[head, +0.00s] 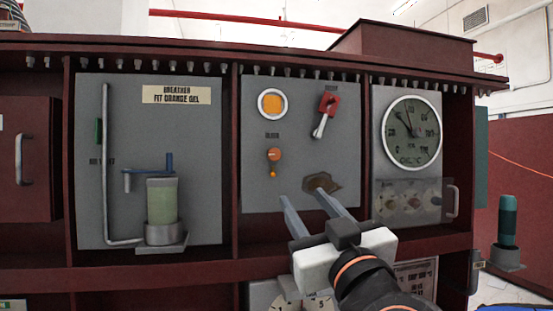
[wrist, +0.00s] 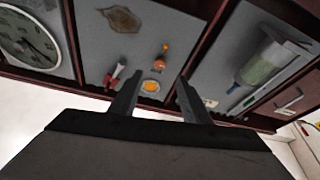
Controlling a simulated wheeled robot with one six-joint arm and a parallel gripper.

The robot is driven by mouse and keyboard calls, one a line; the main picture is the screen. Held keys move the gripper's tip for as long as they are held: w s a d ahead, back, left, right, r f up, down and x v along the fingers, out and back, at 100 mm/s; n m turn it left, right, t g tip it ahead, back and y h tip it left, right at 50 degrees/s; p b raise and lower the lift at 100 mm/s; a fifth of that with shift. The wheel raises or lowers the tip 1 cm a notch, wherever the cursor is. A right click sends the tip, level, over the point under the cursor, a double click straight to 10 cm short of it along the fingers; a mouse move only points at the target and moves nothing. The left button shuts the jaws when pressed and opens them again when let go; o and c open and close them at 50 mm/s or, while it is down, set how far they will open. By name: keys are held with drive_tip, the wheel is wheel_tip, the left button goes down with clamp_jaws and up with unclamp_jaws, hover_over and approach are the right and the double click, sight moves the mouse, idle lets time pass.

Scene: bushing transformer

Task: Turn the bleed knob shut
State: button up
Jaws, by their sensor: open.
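The bleed knob (head: 274,155) is a small orange-brown knob on the grey middle panel, under a small blurred label, with a small orange tip below it. It also shows in the wrist view (wrist: 164,48), where the panel appears upside down. My gripper (head: 300,195) is open and empty, below and slightly right of the knob in the head view. In the wrist view its two fingers (wrist: 160,80) point toward the panel, with the knob beyond the gap between them. The fingers appear apart from the knob.
A red-handled lever (head: 326,114) and a round amber window (head: 272,104) sit above the knob. A brown stain (head: 322,184) is at lower right. The breather jar (head: 161,205) stands left, a dial gauge (head: 411,133) right. Dark red cabinet posts flank the panel.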

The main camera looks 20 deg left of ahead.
drive_tip(key=s+r, duration=0.1)
approach(275, 155)
drive_tip(key=shift+m+t, duration=0.3)
drive_tip(key=shift+t, duration=0.1)
drive_tip(key=x, duration=0.8)
drive_tip(key=shift+w+a+f, duration=0.1)
drive_tip(key=shift+w+a, duration=0.1)
drive_tip(key=shift+a, duration=0.05)
drive_tip(key=shift+c, duration=0.6)
drive_tip(key=c, duration=0.9)
